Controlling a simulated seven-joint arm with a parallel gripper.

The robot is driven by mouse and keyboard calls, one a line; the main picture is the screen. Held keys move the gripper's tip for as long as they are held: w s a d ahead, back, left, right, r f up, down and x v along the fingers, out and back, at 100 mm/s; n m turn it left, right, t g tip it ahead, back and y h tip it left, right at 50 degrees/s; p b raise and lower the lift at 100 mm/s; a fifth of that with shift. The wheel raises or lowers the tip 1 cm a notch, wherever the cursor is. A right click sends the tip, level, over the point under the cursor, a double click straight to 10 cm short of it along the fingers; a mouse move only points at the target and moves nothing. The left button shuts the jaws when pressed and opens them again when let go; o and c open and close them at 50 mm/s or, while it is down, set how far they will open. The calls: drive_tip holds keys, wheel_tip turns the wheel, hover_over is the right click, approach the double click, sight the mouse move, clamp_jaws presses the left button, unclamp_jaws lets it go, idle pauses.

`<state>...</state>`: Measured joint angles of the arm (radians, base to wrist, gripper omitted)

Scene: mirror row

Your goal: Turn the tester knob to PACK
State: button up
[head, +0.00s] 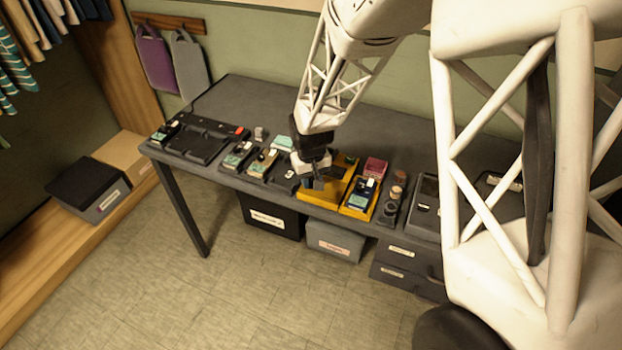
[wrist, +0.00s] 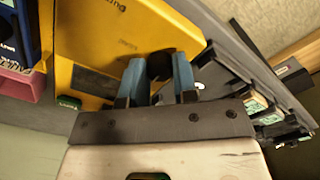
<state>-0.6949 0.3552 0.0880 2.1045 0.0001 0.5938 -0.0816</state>
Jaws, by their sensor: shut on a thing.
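The tester is a yellow box (head: 345,167) on the dark table, with my gripper (head: 316,180) over its left part in the head view. The yellow box (wrist: 120,40) fills the upper middle of the wrist view. A dark round knob (wrist: 160,66) sits between the two blue fingertips of my gripper (wrist: 160,78), which is shut on it. The knob's pointer and most of its markings are hidden or too small to read, so I cannot tell its setting. Dark lettering on the box is only partly visible.
Several small devices stand in a row along the table (head: 225,95). A yellow-edged device (head: 360,197) and a pink box (head: 375,167) are close on the right. A black tray (head: 205,140) lies at the left. Bins (head: 335,240) stand below; the table's back is mostly clear.

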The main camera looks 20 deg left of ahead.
sight(311, 181)
drive_tip(key=shift+m, duration=0.3)
drive_tip(key=m, duration=0.3)
drive_tip(key=shift+m, duration=0.4)
drive_tip(key=m, duration=0.4)
drive_tip(key=shift+m, duration=0.3)
drive_tip(key=o, duration=0.9)
drive_tip(key=shift+r, duration=0.2)
drive_tip(key=shift+r, duration=3.75)
